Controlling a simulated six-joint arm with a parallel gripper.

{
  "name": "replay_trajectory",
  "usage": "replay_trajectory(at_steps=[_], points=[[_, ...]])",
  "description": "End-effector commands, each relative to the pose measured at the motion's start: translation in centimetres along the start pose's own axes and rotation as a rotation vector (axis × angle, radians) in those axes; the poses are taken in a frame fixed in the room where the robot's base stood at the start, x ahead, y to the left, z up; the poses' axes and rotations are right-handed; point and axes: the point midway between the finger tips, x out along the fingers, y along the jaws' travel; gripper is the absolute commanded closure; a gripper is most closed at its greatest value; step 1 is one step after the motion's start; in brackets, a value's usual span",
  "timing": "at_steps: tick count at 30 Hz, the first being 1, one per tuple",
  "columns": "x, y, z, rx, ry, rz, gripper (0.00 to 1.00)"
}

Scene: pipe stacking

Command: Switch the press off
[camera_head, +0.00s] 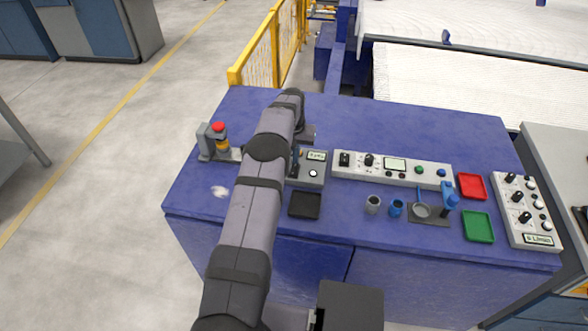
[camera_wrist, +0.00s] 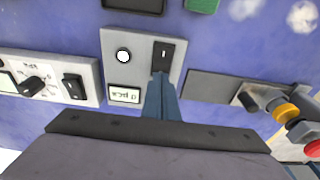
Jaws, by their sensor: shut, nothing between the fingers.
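A small grey panel (camera_head: 312,174) stands on the blue table, with a label and a round white button or light. In the wrist view, the panel (camera_wrist: 113,50) also shows a black rocker switch (camera_wrist: 163,54) with a white mark. My gripper (camera_wrist: 161,80) is shut and empty, its blue-grey fingertips at the rocker's lower edge in that view. I cannot tell whether they touch it.
A longer control panel (camera_head: 392,169) with another rocker switch (camera_wrist: 74,86) lies beside the small one. A red-topped device (camera_head: 219,127) stands on the other side. A black tray (camera_head: 305,205), a red tray (camera_head: 472,186), a green tray (camera_head: 478,227) and small cups (camera_head: 373,204) share the table.

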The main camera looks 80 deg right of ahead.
Motion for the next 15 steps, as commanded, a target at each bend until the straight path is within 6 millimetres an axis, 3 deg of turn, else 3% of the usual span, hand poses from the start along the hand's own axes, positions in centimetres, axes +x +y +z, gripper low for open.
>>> replay_trajectory(at_steps=[15], points=[[0.72, 0.0, 0.11, 0.0, 0.0, 0.0, 1.0]])
